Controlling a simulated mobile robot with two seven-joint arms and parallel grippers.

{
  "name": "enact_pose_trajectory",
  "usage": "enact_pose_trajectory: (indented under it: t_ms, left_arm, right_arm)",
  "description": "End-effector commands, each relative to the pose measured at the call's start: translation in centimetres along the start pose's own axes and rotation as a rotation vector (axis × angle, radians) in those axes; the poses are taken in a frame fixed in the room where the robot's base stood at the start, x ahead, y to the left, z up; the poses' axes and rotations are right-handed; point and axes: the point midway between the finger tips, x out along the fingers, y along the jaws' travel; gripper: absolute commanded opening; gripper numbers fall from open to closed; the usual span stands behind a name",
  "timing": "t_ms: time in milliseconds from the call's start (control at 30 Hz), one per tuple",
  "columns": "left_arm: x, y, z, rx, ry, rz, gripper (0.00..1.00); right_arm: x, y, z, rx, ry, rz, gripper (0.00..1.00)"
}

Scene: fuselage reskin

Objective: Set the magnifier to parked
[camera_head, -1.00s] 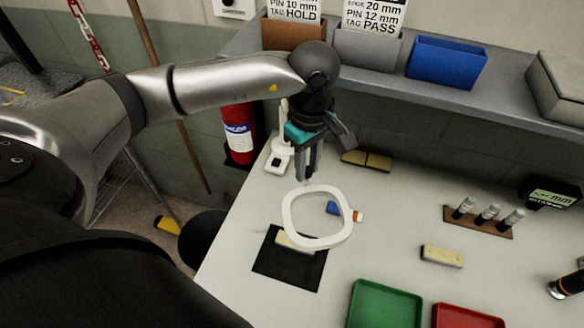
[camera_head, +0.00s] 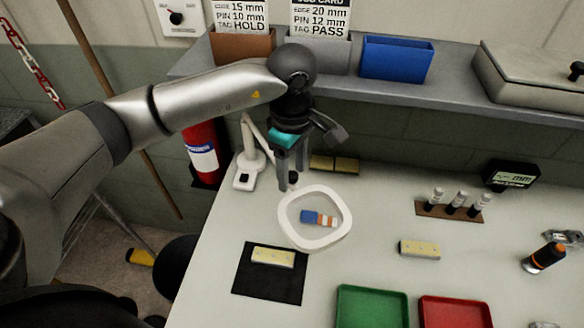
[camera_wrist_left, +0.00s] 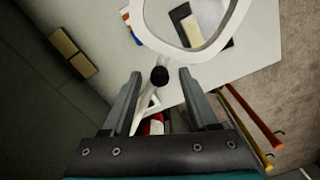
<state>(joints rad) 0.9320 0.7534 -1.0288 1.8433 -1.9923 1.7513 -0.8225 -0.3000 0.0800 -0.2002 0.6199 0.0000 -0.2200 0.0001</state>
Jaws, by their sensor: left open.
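The magnifier is a white ring-shaped head (camera_head: 283,228) on a thin jointed white arm. Its white base (camera_head: 244,178) stands at the table's back left. The head hangs over the table, right of and behind the black mat (camera_head: 270,289). A blue, white and orange object shows through the ring. My left gripper (camera_head: 287,187) points down at the rear edge of the ring. In the left wrist view a black knob (camera_wrist_left: 159,76) sits between the open fingertips, with visible gaps on both sides. The white ring (camera_wrist_left: 163,44) lies just beyond it. My right gripper is not seen.
A cream block (camera_head: 273,257) lies on the mat and another (camera_head: 419,249) lies right of it. Green (camera_head: 372,318) and red (camera_head: 455,318) trays are at the front. A shelf with bins (camera_head: 396,60) overhangs the back. The fire extinguisher (camera_head: 202,155) is left of the table.

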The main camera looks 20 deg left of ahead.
Motion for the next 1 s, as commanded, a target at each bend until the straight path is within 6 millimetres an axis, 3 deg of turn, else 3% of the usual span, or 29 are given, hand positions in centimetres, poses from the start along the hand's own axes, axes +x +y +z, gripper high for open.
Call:
enact_pose_trajectory:
  t_ms: [167, 333, 800, 1000]
  left_arm:
    - [-0.1, 0.0, 0.0, 0.001, -0.001, 0.0, 0.6]
    - [-1.7, 0.1, 0.0, 0.0, 0.0, 0.004, 0.6]
    - [-12.5, 0.1, 0.1, 0.001, -0.001, 0.005, 0.6]
    - [-14.7, 0.0, 0.0, 0.0, 0.001, 0.002, 0.6]
  right_arm:
    - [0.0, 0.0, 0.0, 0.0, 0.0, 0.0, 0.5]
    - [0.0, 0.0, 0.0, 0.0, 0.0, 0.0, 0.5]
    - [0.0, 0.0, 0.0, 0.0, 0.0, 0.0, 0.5]
    - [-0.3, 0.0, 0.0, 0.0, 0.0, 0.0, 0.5]
